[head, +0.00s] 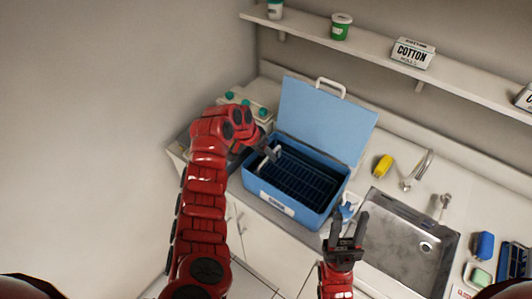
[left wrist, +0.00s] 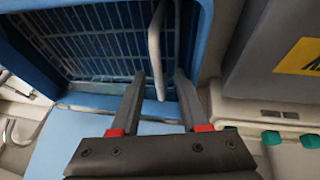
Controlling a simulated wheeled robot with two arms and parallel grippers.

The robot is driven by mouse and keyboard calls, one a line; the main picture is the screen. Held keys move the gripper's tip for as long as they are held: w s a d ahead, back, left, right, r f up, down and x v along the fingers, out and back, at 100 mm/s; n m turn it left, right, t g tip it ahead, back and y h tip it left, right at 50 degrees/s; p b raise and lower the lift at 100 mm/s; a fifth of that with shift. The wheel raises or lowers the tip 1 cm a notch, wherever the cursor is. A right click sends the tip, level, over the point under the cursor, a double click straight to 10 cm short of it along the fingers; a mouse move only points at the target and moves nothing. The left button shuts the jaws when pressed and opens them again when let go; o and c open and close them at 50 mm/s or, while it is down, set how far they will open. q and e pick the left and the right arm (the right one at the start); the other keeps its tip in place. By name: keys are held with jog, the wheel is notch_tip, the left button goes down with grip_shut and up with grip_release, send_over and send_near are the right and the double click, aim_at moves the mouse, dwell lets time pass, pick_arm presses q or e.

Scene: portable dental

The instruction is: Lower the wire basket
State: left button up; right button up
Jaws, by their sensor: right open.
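The wire basket (head: 295,177) is a dark grid inside an open blue box (head: 272,197) on the counter. It also shows in the left wrist view (left wrist: 100,48), with a light grey bar handle (left wrist: 156,50) along one side. My left gripper (head: 268,152) is over the left side of the box. In the left wrist view its two fingers (left wrist: 160,75) are apart, with the handle's end between them and gaps on both sides. Whether the basket rests on the box floor is hidden. My right gripper (head: 346,225) is open and empty, in front of the box's right corner.
The box's blue lid (head: 325,117) stands open behind it. A sink (head: 410,245) with a faucet (head: 418,172) is at the right. A yellow item (head: 383,165) lies near the faucet. A wall shelf (head: 370,50) runs above. Teal-capped bottles (head: 231,97) stand left of the lid.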

pick_arm(q)
jog(key=shift+r, duration=0.1)
jog(key=p+v, duration=0.1)
jog(key=v, duration=1.6)
jog(key=shift+p, duration=0.35)
jog(key=shift+s+r, duration=0.1)
jog(key=shift+a, duration=0.1)
